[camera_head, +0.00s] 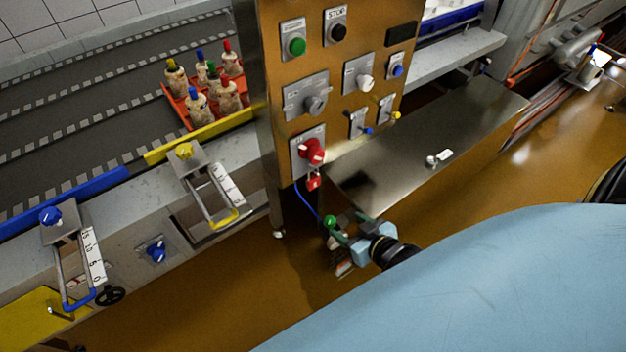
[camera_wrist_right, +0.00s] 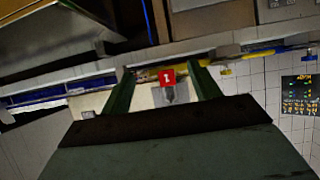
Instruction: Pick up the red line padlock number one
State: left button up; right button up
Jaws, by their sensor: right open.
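The red padlock (camera_head: 314,182) hangs below a red rotary switch (camera_head: 311,150) at the bottom of the brown control panel. In the right wrist view, a small red block with a white number one (camera_wrist_right: 167,77) shows between my finger tips, with a grey metal part beside it. My right gripper (camera_head: 348,231) is open and empty, below and to the right of the padlock in the head view and apart from it. Its two dark green fingers (camera_wrist_right: 163,88) show in the wrist view, spread on either side of the padlock. My left gripper is not in view.
The control panel (camera_head: 338,65) carries several buttons and knobs. A steel cabinet (camera_head: 430,150) stands right of it, close to my right arm. Conveyors with a red crate (camera_head: 187,122) of bottles lie left. Brown floor (camera_head: 230,290) is open in front.

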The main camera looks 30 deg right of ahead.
jog(key=t, duration=0.2)
send_near(317, 181)
jog(key=shift+y, duration=0.3)
jog(key=b+x, duration=0.1)
jog(key=b, duration=0.1)
jog(key=b+x, duration=0.3)
jog(key=b, duration=0.1)
jog(key=shift+w+a+b, duration=0.2)
jog(key=shift+a+b, duration=0.1)
jog(key=shift+a, duration=0.1)
jog(key=b+x, duration=0.2)
jog(key=b, duration=0.1)
jog(key=b+x, duration=0.1)
jog(key=x, duration=0.1)
jog(key=shift+d+f, duration=0.1)
jog(key=shift+d, duration=0.25)
jog(key=shift+w+d+f+b, duration=0.2)
jog(key=shift+w+b, duration=0.25)
jog(key=shift+b, duration=0.15)
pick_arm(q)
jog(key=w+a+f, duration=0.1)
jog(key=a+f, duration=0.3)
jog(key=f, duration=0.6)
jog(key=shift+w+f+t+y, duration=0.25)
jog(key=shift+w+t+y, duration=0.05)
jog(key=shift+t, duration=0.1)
